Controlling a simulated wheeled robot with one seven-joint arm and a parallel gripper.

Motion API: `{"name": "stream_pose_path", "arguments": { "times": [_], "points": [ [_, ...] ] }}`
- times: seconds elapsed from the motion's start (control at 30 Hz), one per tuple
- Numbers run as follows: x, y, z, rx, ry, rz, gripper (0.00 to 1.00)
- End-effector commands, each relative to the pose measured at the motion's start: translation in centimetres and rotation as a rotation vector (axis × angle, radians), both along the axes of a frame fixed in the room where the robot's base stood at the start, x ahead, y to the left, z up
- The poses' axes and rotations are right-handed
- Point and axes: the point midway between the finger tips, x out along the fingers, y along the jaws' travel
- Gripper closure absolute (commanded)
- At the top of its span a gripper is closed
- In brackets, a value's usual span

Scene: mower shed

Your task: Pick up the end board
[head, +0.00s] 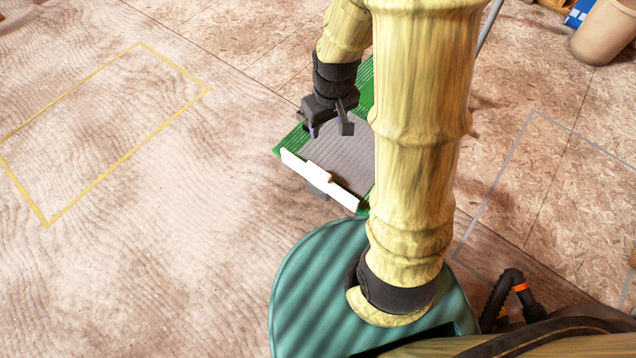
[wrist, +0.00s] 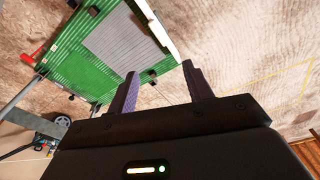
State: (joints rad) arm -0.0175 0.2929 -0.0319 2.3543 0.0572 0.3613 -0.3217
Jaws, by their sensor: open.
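The end board (head: 335,187) looks to be the long white board with a raised block near its middle, along the near edge of a green cart or bed (head: 280,150). It also shows at the top of the wrist view (wrist: 158,22). My gripper (head: 329,128) is open and empty, above the bed and farther back than the board in the head view. In the wrist view the two fingers (wrist: 160,78) stand apart with nothing between them. The board lies beyond them. My arm hides the right part of the bed in the head view.
A grey ribbed mat (wrist: 115,43) covers part of the green bed. A red part (wrist: 33,55) sticks out at its side. A yellow outlined rectangle (head: 46,222) marks clear floor at left. A beige pot (head: 603,30) stands far right.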

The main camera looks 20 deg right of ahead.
Motion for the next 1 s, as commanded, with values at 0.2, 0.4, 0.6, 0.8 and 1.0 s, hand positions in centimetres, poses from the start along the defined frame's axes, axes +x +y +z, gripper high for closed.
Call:
{"name": "stream_pose_path", "arguments": {
  "times": [0.2,0.4,0.6,0.8,1.0],
  "points": [
    [3.8,-0.2,-7.8,-0.019,0.064,0.164,0.49],
    [6.3,-0.3,-14.0,-0.03,0.113,0.306,0.49],
    [7.2,-0.4,-16.4,-0.034,0.131,0.37,0.49],
    [7.2,-0.4,-16.3,-0.035,0.131,0.373,0.49],
    [7.2,-0.4,-17.0,-0.033,0.131,0.372,0.49]
  ]
}}
